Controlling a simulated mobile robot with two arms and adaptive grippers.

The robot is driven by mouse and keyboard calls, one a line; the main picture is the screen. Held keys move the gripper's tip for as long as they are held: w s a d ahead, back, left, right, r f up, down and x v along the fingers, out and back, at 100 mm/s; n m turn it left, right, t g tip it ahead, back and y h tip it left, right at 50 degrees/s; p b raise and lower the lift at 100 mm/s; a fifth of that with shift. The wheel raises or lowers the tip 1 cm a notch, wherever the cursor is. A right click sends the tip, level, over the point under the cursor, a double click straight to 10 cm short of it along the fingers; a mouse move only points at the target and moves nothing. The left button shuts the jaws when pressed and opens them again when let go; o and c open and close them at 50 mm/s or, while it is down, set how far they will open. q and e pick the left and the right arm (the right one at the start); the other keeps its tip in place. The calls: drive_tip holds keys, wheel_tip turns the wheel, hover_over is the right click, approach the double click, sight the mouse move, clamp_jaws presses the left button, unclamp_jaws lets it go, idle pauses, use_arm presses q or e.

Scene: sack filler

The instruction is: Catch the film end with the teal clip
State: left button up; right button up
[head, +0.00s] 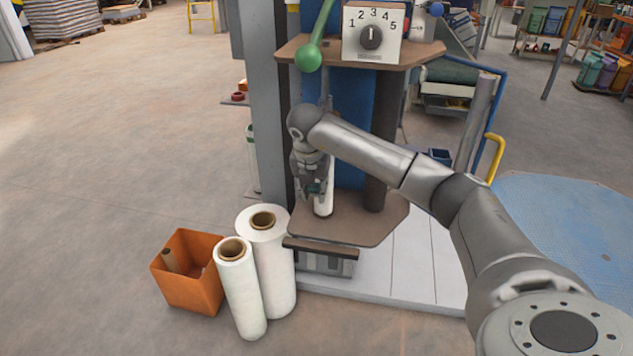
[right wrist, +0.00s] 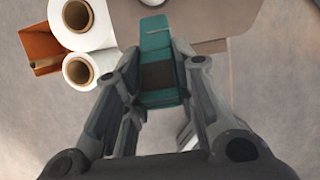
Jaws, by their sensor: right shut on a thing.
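The teal clip (right wrist: 155,42) is held between the fingers of my right gripper (right wrist: 158,90) in the right wrist view, with a dark patch on its middle. A narrow white roll (head: 324,203) stands upright on that shelf right beside the gripper. I cannot tell whether the clip touches it. A loose film end cannot be made out. My left gripper is not in view.
Two white rolls with brown cores, a large one (head: 276,262) and a slimmer one (head: 242,290), stand on the floor left of the shelf (head: 360,220). An orange bin (head: 190,285) is beside them. A dial box (head: 371,38) and green-knobbed lever (head: 309,56) are above.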

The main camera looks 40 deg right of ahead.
drive_tip(key=shift+s+a, duration=0.2)
drive_tip(key=shift+a, duration=0.05)
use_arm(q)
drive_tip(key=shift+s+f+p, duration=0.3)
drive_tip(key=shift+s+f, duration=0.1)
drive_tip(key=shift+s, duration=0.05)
use_arm(e)
drive_tip(key=shift+s+a+f, duration=0.1)
drive_tip(key=shift+s+a, duration=0.8)
drive_tip(key=shift+a, duration=0.1)
